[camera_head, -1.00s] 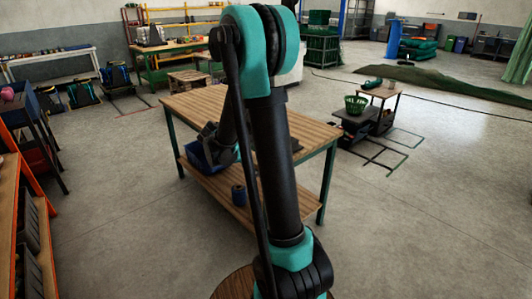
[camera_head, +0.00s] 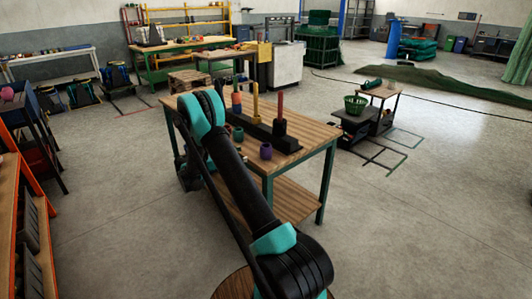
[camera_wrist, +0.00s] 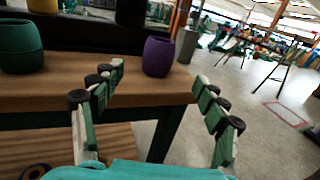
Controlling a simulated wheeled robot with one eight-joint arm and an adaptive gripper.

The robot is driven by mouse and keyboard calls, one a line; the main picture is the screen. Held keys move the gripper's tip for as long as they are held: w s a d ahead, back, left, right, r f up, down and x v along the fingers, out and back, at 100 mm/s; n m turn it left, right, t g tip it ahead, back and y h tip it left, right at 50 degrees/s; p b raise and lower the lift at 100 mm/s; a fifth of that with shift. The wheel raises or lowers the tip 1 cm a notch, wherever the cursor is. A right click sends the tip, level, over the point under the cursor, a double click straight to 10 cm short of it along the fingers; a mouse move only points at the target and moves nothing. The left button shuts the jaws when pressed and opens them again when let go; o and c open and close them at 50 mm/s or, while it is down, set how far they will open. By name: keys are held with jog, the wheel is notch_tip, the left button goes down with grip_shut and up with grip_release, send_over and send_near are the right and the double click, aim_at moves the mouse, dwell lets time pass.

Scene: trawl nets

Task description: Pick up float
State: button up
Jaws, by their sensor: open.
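Several barrel-shaped floats are in view. A purple float (camera_wrist: 158,57) stands upright near the tabletop edge in the wrist view, and it also shows on the table in the head view (camera_head: 265,151). A larger-looking green float (camera_wrist: 20,46) stands at the left of the wrist view; the head view shows it (camera_head: 238,134) left of the purple one. My gripper (camera_wrist: 158,82) is open and empty, its fingers widely spread. It faces the table edge, with the purple float ahead between the fingertips in the picture, apart from them. My arm hides the gripper in the head view.
A dark rack (camera_head: 262,135) with upright posts holding coloured pieces stands on the wooden table (camera_head: 312,134). Part of a lower shelf (camera_wrist: 50,140) lies below the tabletop. Open floor is to the right; a small stand (camera_head: 384,91) holds a green basket (camera_head: 356,104).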

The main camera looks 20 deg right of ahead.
aim_at(263, 150)
jog(key=d, duration=1.1)
jog(key=shift+d, duration=0.2)
jog(key=shift+w+d+r, duration=0.1)
jog(key=shift+d, duration=1.3)
jog(key=shift+d+r, duration=0.1)
jog(key=shift+d, duration=1.25)
jog(key=shift+c, duration=0.6)
jog(key=c, duration=1.2)
jog(key=shift+c, duration=0.6)
